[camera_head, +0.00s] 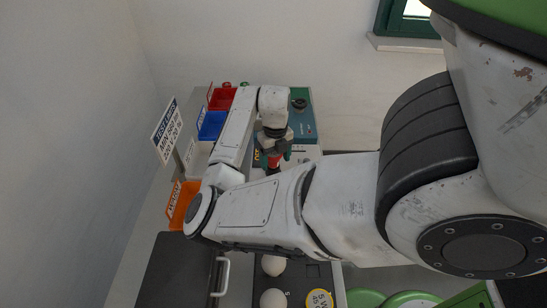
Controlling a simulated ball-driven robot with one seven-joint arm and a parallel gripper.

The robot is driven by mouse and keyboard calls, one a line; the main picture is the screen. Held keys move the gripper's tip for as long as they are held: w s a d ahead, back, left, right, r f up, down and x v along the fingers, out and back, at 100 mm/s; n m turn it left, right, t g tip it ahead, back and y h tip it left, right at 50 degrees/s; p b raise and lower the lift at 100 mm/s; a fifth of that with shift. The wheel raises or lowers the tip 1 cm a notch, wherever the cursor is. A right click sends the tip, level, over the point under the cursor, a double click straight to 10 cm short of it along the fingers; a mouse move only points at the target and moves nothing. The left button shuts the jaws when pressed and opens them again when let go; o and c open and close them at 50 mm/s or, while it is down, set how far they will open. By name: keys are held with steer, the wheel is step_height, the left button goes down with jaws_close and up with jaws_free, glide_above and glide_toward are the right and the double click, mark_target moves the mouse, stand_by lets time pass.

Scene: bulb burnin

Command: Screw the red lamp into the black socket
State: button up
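My gripper (272,158) points down over the bench, beyond my forearm. Its fingers appear closed on the two sides of a small red lamp (274,161). Something dark shows right below the lamp; I cannot tell whether it is the lamp's lower end or a socket, or whether they touch. A black round fitting (299,103) sits on top of a teal box at the back right of the bench. I cannot tell if this is the black socket. My arm hides the middle of the bench.
Red (222,98), blue (212,126), white (197,157) and orange (181,205) bins line the left edge, near a sign (167,131). White bulbs (273,265) sit in a dark tray, beside a dark case (180,272) with a handle. Green stools (408,299) stand lower right.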

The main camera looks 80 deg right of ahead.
steer(key=shift+o, duration=1.1)
steer(key=shift+s, duration=0.1)
steer(key=shift+d+r, duration=0.1)
steer(key=shift+r, duration=0.05)
steer(key=n+p, duration=0.2)
steer(key=n, duration=0.1)
steer(key=shift+w+d+r, duration=0.1)
steer(key=shift+w+r, duration=0.1)
steer(key=n+p, duration=0.3)
steer(key=n, duration=0.1)
steer(key=shift+w+n, duration=0.1)
steer(key=shift+n, duration=0.2)
steer(key=n, duration=0.3)
steer(key=shift+d+f, duration=0.15)
steer(key=shift+f, duration=0.15)
steer(key=n, duration=0.2)
steer(key=shift+w+n, duration=0.1)
steer(key=shift+n, duration=0.2)
steer(key=n, duration=0.4)
steer(key=shift+w+d, duration=0.1)
steer(key=shift+d, duration=0.05)
steer(key=n, duration=0.5)
steer(key=shift+w+d+n, duration=0.1)
steer(key=shift+w+n, duration=0.05)
steer(key=shift+n, duration=0.25)
